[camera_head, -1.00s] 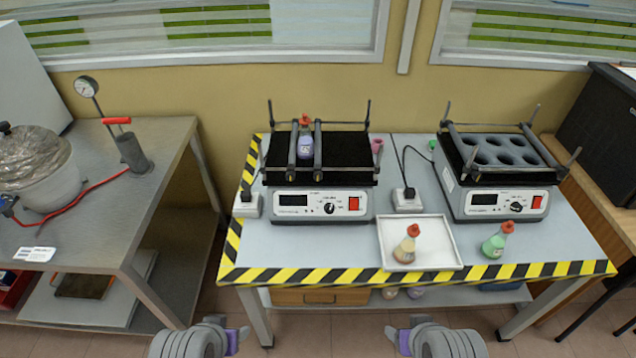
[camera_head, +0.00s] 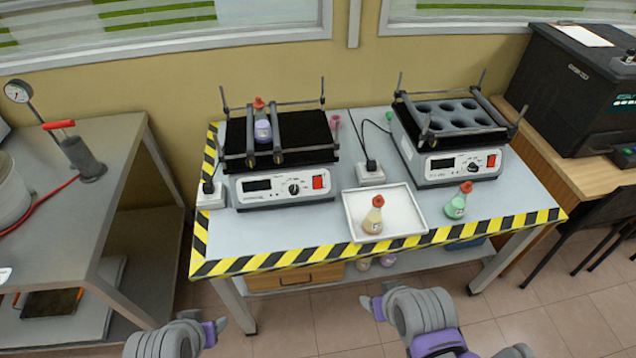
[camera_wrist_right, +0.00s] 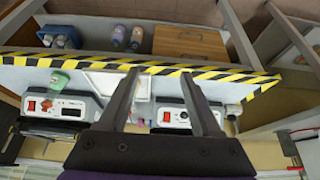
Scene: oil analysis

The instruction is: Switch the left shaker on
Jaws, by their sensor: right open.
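The left shaker (camera_head: 250,186) stands on the table with a dark display, a dial (camera_head: 294,189) and a red rocker switch (camera_head: 318,182) on its front panel. Whether the switch is pressed is too small to tell. A red-capped flask (camera_head: 262,128) with purple contents stands between the bars on its black platform. My right gripper (camera_head: 373,303) is open and empty, in front of the table edge. In the right wrist view its spread fingers (camera_wrist_right: 158,78) partly cover the shaker, whose switch (camera_wrist_right: 166,116) shows between them. My left gripper (camera_head: 216,327) is low at the front left, fingers unclear.
The right shaker (camera_head: 436,168) with a holed top stands to the right. A white tray (camera_head: 354,208) holds a beige flask (camera_head: 373,214); a green flask (camera_head: 458,201) stands beside it. A power adapter (camera_head: 370,174) sits between the shakers. The table front before the left shaker is clear.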

